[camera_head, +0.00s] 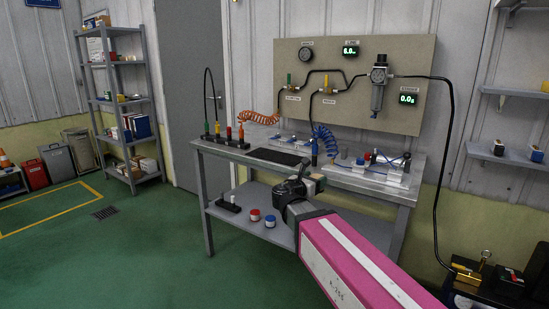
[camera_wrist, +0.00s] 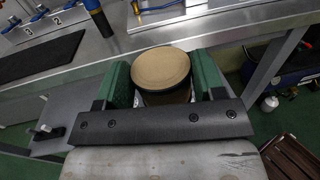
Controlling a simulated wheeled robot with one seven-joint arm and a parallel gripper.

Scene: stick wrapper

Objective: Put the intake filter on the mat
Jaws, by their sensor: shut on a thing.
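A round cylinder with a tan top and a dark rim (camera_wrist: 160,68), which I take to be the intake filter, is between the green fingers of my gripper (camera_wrist: 163,78). The gripper is shut on it. In the head view my gripper (camera_head: 303,182) is in front of the bench's front edge, and the cylinder is hard to make out there. The dark flat mat (camera_head: 275,156) lies bare on the bench top, to the left of and behind my gripper. In the wrist view the mat (camera_wrist: 40,56) is at the upper left, apart from the cylinder.
The metal bench (camera_head: 345,176) holds upright tools left of the mat and pale blocks (camera_head: 385,172) with fittings to its right. A blue coiled hose (camera_head: 327,140) hangs behind. The lower shelf (camera_head: 268,235) carries a red-topped and a blue-topped jar. A gauge panel (camera_head: 340,80) stands behind.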

